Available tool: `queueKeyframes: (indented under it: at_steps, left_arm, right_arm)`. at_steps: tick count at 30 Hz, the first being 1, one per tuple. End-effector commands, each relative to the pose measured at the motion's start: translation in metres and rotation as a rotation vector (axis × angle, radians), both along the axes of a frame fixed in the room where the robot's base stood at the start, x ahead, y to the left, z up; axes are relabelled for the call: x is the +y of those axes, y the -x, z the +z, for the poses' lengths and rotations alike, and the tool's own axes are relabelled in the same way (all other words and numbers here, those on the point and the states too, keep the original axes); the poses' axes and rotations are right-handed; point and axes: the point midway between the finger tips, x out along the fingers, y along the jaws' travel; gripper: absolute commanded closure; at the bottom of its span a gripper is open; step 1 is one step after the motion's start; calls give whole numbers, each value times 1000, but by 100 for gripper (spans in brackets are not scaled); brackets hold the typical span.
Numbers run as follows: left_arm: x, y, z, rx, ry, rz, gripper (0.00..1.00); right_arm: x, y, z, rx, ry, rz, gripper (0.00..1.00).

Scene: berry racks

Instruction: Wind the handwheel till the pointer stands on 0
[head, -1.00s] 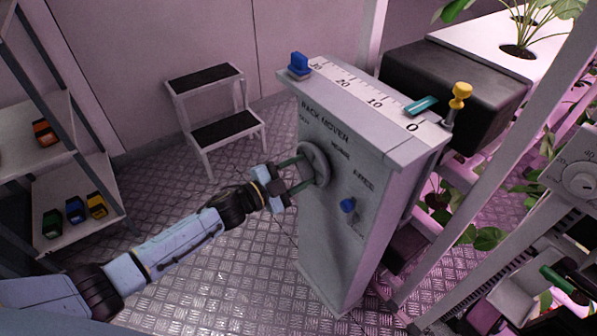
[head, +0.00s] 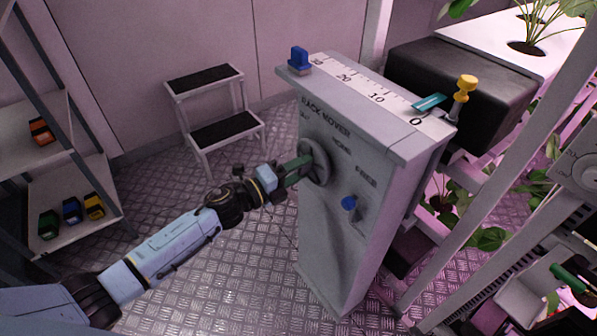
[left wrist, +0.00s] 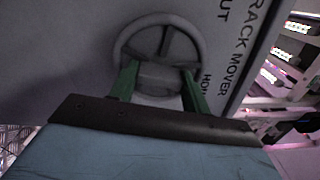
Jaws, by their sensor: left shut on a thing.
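The rack mover is a grey pedestal (head: 345,230). Its grey handwheel (head: 316,163) is on the side facing my left arm. My left gripper (head: 305,166) is shut on the handwheel; in the left wrist view its green fingers lie either side of the wheel's near part, and the wheel's rim (left wrist: 160,20) and spokes show beyond. The teal pointer (head: 430,102) lies at the scale (head: 360,84) on top, between 10 and 0, close to 0. The exact reading is hard to tell. My right gripper is not in view.
A blue block (head: 299,62) stands at the scale's 30 end, a yellow-topped knob (head: 466,84) near 0. A step stool (head: 212,110) stands behind, a shelf (head: 75,205) at left, plant racks at right.

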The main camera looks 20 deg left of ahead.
Motion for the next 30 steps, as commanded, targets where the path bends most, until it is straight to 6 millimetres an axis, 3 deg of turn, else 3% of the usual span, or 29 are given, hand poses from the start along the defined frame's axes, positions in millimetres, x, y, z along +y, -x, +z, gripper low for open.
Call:
queueKeyframes:
  at_steps: [15,30]
  left_arm:
    - [0,0,-2,-266,-343,-1,76]
    - [0,0,-1,-367,-472,-2,76]
  right_arm:
    - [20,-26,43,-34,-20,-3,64]
    - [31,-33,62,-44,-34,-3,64]
